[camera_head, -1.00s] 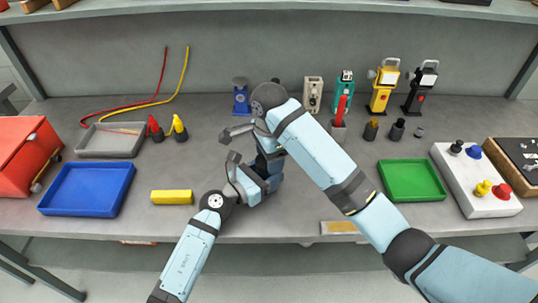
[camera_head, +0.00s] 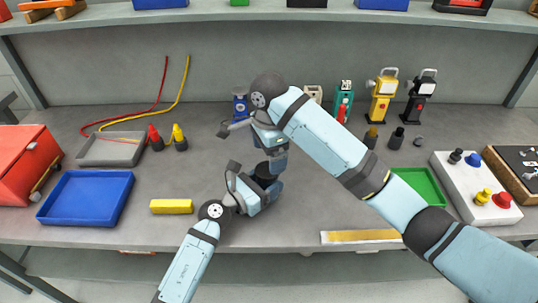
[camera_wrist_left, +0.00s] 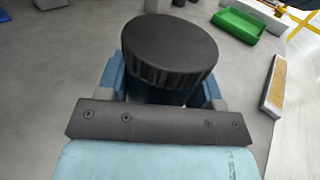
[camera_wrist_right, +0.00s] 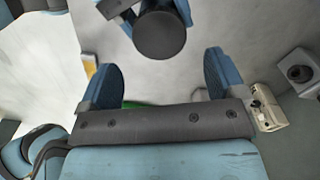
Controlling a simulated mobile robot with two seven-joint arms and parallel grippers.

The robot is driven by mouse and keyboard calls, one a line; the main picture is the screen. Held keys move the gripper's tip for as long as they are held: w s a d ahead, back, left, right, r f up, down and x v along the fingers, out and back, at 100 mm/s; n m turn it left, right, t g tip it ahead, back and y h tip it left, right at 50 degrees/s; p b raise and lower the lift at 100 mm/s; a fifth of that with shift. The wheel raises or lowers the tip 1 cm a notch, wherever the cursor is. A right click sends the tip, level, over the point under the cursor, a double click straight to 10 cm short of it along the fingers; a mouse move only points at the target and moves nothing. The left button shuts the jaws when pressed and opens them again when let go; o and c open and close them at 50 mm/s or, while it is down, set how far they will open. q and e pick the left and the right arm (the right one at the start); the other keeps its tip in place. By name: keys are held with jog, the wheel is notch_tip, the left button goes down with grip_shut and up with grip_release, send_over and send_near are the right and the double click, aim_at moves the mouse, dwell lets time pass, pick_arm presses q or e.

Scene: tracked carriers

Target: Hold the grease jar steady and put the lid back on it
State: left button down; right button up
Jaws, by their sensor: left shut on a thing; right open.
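The grease jar (camera_wrist_left: 160,97) is upright in my left gripper (camera_head: 264,184), which is shut around its dark body low over the bench. In the head view my right arm partly covers this area.
A yellow block (camera_head: 171,206) and a blue tray (camera_head: 86,218) lie to the left on the bench (camera_head: 130,235). A green tray (camera_head: 424,184) and a white button panel (camera_head: 456,187) are at the right. Carriers, including a yellow one (camera_head: 381,97), stand at the back.

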jog(key=shift+c, duration=0.4)
jog(key=n, duration=0.3)
jog(key=shift+w+a+r+n, duration=0.1)
jog(key=shift+a+r+n, duration=0.05)
jog(key=shift+r+n, duration=0.2)
jog(key=n, duration=0.4)
jog(key=shift+a+r+n, duration=0.15)
jog(key=shift+r+n, duration=0.1)
jog(key=shift+n, duration=0.1)
jog(key=n, duration=0.6)
jog(key=shift+a+r+n, duration=0.1)
jog(key=shift+r+n, duration=0.3)
jog(key=n, duration=0.4)
jog(key=shift+r+n, duration=0.25)
jog(key=shift+n, duration=0.05)
jog(key=n, duration=0.4)
jog(key=shift+r, duration=0.15)
jog(key=n, duration=0.4)
jog(key=shift+r, duration=0.15)
jog(key=n, duration=0.3)
jog(key=shift+s+r+n, duration=0.1)
jog(key=shift+s+n, duration=0.1)
jog(key=shift+n, duration=0.1)
